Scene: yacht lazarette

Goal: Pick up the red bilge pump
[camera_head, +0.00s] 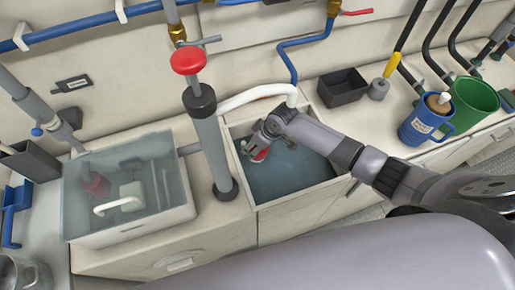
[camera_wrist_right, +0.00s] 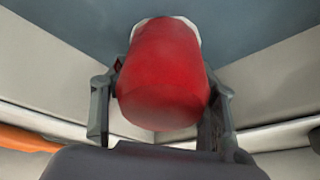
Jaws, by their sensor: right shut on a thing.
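The red bilge pump (camera_wrist_right: 165,75) fills the middle of the right wrist view, a rounded red body with a whitish rim at its far end. My right gripper (camera_wrist_right: 163,105) has a finger on each side and is shut on it. In the head view, my right gripper (camera_head: 262,143) reaches down into the open, bluish basin, and a small bit of the red pump (camera_head: 260,155) shows at its fingers. The rest of the pump is hidden by the gripper there. I cannot tell whether the pump touches the basin floor. My left gripper is not in view.
A clear-lidded tank (camera_head: 165,215) with another red item (camera_head: 95,183) inside stands left of the basin (camera_head: 262,205). A black box (camera_head: 342,88), blue mug (camera_head: 425,124) and green bucket (camera_head: 473,103) stand right.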

